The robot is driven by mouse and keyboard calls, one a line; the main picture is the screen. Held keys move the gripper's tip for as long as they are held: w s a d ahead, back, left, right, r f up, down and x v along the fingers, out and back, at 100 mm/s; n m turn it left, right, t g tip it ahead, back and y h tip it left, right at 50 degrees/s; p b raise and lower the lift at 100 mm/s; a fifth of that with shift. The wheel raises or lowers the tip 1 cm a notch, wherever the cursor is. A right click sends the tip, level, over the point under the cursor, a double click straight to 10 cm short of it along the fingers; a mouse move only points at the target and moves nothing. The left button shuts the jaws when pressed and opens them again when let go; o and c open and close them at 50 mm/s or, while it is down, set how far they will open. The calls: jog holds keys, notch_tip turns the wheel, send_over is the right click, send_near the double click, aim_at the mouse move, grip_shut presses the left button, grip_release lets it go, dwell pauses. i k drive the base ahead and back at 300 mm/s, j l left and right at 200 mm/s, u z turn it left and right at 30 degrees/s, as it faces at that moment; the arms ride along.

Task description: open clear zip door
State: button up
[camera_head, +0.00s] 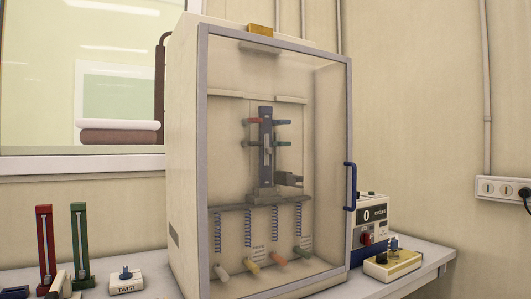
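A clear door (230,150) in a grey frame covers the front of a cream cabinet (186,150) on the table. It looks shut, with its right edge against the cabinet. A blue vertical handle (350,186) sits on the right side of the door frame. Through the clear panel I see a dark upright stand (265,150) with coloured pegs, and a shelf with several hanging springs and coloured pieces below it. I see no zip on the door. I cannot make out my gripper in this view.
A control box with a display (370,212) stands right of the cabinet, close behind the handle. A small yellowish block with a blue knob (392,262) lies before it. Red (46,245) and green (80,245) uprights and a "TWIST" block (126,283) stand at left.

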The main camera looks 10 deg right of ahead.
aim_at(206, 29)
jog(key=i, duration=0.55)
jog(key=i+l+z, duration=0.1)
jog(key=z, duration=0.85)
jog(key=i+j+z, duration=0.2)
jog(key=z, duration=0.15)
jog(key=i+j+z, duration=0.15)
jog(key=j+z, duration=0.2)
